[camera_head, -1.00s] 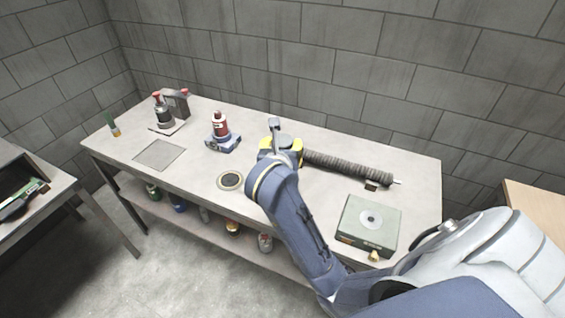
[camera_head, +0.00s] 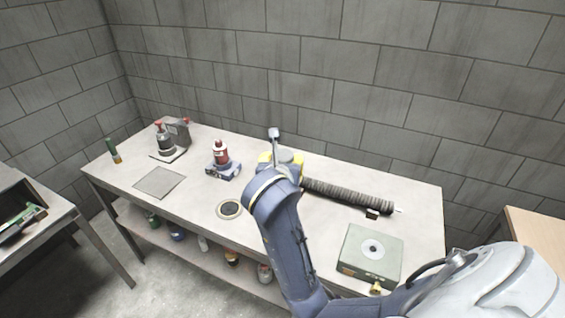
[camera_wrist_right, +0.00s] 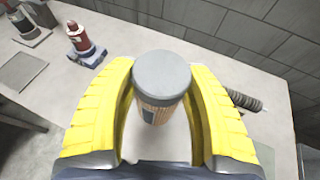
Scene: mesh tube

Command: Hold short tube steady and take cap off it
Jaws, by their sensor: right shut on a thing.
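The short tube (camera_wrist_right: 156,112) stands between the yellow fingers of my right gripper (camera_wrist_right: 160,95) in the right wrist view. Its body is brown with a dark panel, and a grey round cap (camera_wrist_right: 162,73) sits on its top. My right gripper is shut on the tube. In the head view the right gripper (camera_head: 281,160) is over the far side of the workbench, and my own arm hides the tube there. My left gripper is in neither view.
The workbench (camera_head: 190,205) carries a dark ribbed hose (camera_head: 345,194) right of the gripper, a green-grey box (camera_head: 371,255) at front right and a round dark-centred disc (camera_head: 229,209). A red bottle on a blue base (camera_head: 221,158) stands to the left. A grey wall is behind.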

